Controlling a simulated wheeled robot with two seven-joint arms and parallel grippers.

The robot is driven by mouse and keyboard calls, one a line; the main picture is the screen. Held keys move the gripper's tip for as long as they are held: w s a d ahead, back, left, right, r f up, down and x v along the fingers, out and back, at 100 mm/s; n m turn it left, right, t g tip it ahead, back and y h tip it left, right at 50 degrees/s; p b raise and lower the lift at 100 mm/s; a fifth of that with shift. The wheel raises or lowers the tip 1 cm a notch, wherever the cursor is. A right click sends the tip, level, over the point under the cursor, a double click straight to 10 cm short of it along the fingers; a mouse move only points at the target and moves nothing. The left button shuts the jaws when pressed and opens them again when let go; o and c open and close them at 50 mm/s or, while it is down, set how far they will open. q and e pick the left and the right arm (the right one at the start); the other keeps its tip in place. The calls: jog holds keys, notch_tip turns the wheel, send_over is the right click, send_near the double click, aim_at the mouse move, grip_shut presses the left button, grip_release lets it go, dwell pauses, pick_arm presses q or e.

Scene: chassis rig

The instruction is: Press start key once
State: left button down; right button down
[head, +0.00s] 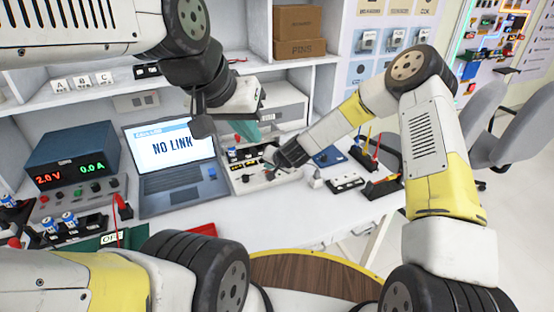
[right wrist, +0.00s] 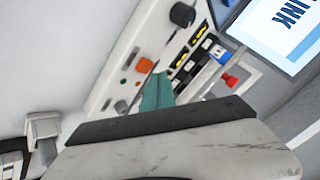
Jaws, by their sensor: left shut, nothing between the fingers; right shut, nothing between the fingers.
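The white control panel (head: 262,178) stands right of the laptop in the head view. In the right wrist view the panel (right wrist: 118,70) shows a green button (right wrist: 124,82), an orange knob (right wrist: 145,65), a black knob (right wrist: 182,14) and a red-topped part (right wrist: 229,80). No start label is readable, so I cannot tell which is the start key. My right gripper (head: 272,162) is shut and empty over the panel; its teal fingers (right wrist: 160,78) appear beside the orange knob, contact unclear. My left gripper (head: 246,132) is shut and empty, higher, above the panel's back.
A laptop (head: 168,165) reads NO LINK. A power supply (head: 75,155) reads 2.0 V and 0.0 A. Black holders with tools (head: 378,185) stand right of the panel. A red tray (head: 200,230) lies near the front edge. Shelves rise behind.

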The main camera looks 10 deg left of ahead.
jog(key=shift+f, duration=0.1)
jog(key=shift+f, duration=0.3)
jog(key=shift+f, duration=0.5)
dwell(1.0)
jog(key=shift+r, duration=0.9)
jog(key=shift+r, duration=2.5)
